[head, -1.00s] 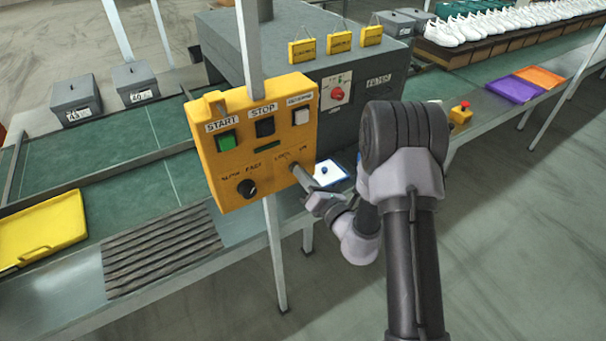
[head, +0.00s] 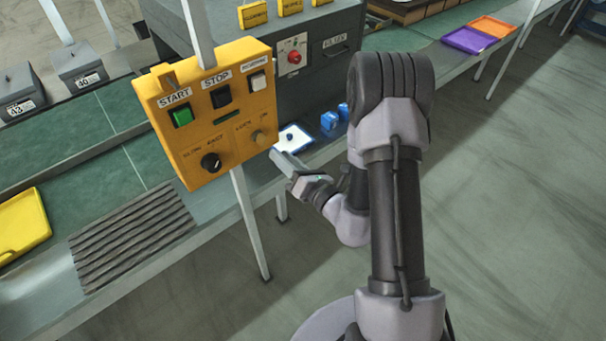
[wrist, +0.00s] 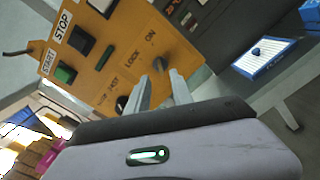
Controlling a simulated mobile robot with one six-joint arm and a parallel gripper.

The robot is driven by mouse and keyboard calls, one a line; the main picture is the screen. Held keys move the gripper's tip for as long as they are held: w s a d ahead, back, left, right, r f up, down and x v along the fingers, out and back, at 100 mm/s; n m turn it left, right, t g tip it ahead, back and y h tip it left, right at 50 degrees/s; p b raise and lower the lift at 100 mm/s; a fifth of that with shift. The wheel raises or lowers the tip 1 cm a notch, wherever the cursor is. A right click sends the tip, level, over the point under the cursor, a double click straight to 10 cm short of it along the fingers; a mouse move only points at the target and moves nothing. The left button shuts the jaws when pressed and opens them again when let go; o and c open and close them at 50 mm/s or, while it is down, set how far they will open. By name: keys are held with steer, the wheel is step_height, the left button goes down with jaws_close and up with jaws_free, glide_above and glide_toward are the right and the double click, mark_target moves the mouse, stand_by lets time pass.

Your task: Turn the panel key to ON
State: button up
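The yellow control panel (head: 232,126) stands on a post beside the line. Its key (head: 258,137) is a small brownish knob at the lower right, under the LOCK and ON labels. In the wrist view the key (wrist: 159,65) shows just beyond my fingertips; which label it points to is too small to tell. My gripper (head: 274,153) is just below and right of the key, apart from it in the head view. In the wrist view my gripper (wrist: 160,79) has its two fingers spread with nothing between them.
The panel also carries a green START button (head: 181,116), a black STOP button (head: 221,97), a white button (head: 258,81) and a black SLOW/FAST knob (head: 211,163). A white-topped blue tray (head: 294,138) lies behind my gripper. Open floor lies to the right.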

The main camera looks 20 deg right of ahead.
steer(key=p+v, duration=0.2)
steer(key=v, duration=0.8)
